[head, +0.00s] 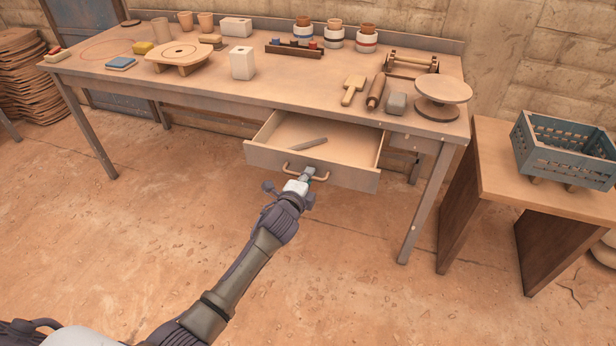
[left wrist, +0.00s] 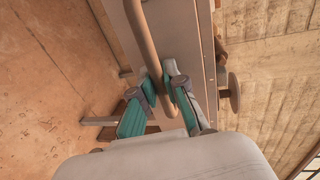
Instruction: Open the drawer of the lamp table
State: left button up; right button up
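A long wooden work table (head: 215,83) has a drawer (head: 335,173) under its front edge. No lamp shows on it. The drawer is pulled out, with its inside visible and a thin grey tool (head: 303,143) lying in it. A curved handle (head: 322,178) is on the drawer front. My left gripper (head: 309,174) is at this handle, coming from the front. In the left wrist view the handle bar (left wrist: 145,38) passes between the two teal-padded fingers (left wrist: 162,84), which are closed around it. My right gripper is not in view.
Cups, jars, a rolling pin (head: 376,91) and a round stand (head: 443,92) sit on the tabletop. A small side table (head: 500,185) with a blue crate (head: 560,150) stands to the right. The floor (head: 130,220) before the drawer is clear.

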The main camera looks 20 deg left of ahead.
pick_arm(q)
jog(key=o, duration=0.4)
jog(key=v, duration=1.2)
